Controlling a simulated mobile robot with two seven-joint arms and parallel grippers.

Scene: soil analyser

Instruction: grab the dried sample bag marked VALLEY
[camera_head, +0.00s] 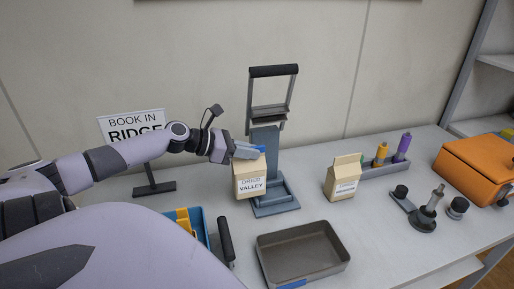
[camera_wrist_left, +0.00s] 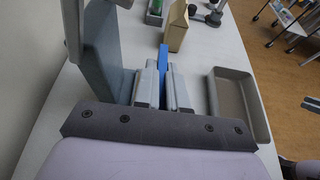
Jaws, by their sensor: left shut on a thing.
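The dried sample bag marked VALLEY (camera_head: 250,184) is a tan carton-like bag with a white label, upright beside the grey press stand in the head view. My left gripper (camera_head: 250,152) is shut on the top of this bag, reaching in from the left. In the left wrist view the closed fingers (camera_wrist_left: 163,88) show with a blue strip between them; the bag itself is hidden there. I cannot tell whether its base touches the table.
A grey lever press (camera_head: 266,140) stands directly behind the bag. A second tan bag (camera_head: 342,180) stands to the right. An empty grey tray (camera_head: 300,252) lies in front. A blue bin (camera_head: 199,222) is at front left, a BOOK IN RIDGE sign (camera_head: 131,123) behind the arm, an orange case (camera_head: 478,165) right.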

